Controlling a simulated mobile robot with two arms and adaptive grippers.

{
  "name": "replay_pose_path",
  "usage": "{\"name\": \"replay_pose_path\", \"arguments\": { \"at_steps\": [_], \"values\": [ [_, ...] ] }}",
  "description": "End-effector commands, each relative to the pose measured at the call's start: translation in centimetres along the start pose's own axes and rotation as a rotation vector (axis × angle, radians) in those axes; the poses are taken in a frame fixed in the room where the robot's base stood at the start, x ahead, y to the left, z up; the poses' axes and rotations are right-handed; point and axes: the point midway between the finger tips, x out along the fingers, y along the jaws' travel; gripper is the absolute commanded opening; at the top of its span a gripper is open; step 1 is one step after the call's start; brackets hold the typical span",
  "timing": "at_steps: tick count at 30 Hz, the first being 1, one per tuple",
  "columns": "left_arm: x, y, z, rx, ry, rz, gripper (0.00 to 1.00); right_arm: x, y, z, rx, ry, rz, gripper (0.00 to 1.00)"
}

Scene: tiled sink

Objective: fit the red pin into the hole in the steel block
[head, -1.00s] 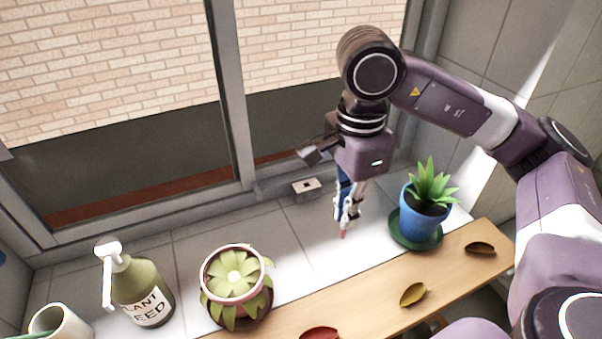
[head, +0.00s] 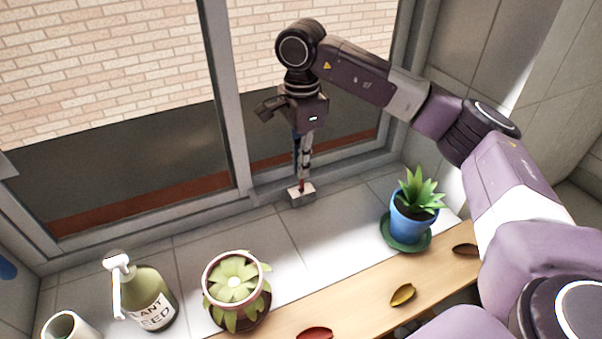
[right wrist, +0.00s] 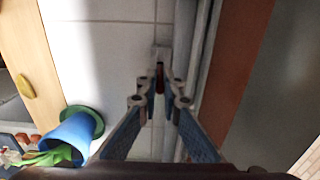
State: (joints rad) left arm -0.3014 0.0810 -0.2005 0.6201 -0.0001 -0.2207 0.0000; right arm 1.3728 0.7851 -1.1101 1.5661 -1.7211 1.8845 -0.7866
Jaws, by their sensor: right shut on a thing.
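The steel block (head: 302,194) is a small grey block on the tiled ledge by the window frame. My right gripper (head: 303,178) is above it and shut on the red pin (head: 301,186), which points down at the block's top. In the right wrist view the red pin (right wrist: 159,77) shows between the fingertips (right wrist: 160,92), in front of the pale block (right wrist: 161,53). The hole is hidden, so I cannot tell whether the pin's tip is in it or just above it. My left gripper is not in view.
A blue pot with a green plant (head: 411,218) stands right of the block on a green saucer. A potted succulent (head: 235,283) and a spray bottle (head: 147,298) are at the front left. A wooden board (head: 365,291) with leaves runs along the front. The window frame (head: 238,170) is close behind the block.

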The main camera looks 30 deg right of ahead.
Motion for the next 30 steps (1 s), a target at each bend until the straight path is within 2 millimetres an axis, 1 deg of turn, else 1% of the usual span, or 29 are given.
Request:
{"name": "replay_pose_path", "arguments": {
  "at_steps": [3,6,8,14,19,20,24,30],
  "values": [
    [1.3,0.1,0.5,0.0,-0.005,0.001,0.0,2.2,-0.1,0.0,-0.001,0.001,0.002,0.0],
    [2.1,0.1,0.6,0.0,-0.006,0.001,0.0,3.5,-0.1,0.0,-0.001,0.001,0.001,0.0],
    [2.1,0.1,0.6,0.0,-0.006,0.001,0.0,3.7,-0.1,0.0,-0.001,0.0,0.0,0.0],
    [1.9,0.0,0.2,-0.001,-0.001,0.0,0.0,3.5,-0.1,0.0,-0.001,0.0,0.0,0.0],
    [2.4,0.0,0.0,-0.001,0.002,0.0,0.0,4.0,-0.1,0.0,-0.001,0.0,0.0,0.0],
    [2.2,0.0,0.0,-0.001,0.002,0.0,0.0,3.8,-0.1,0.0,-0.001,0.0,0.0,0.09],
    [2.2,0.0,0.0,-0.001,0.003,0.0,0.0,3.8,-0.1,0.0,0.0,0.0,0.0,0.23],
    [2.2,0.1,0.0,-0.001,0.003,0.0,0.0,3.8,-0.1,0.0,0.0,0.0,0.0,0.23]
  ]
}}
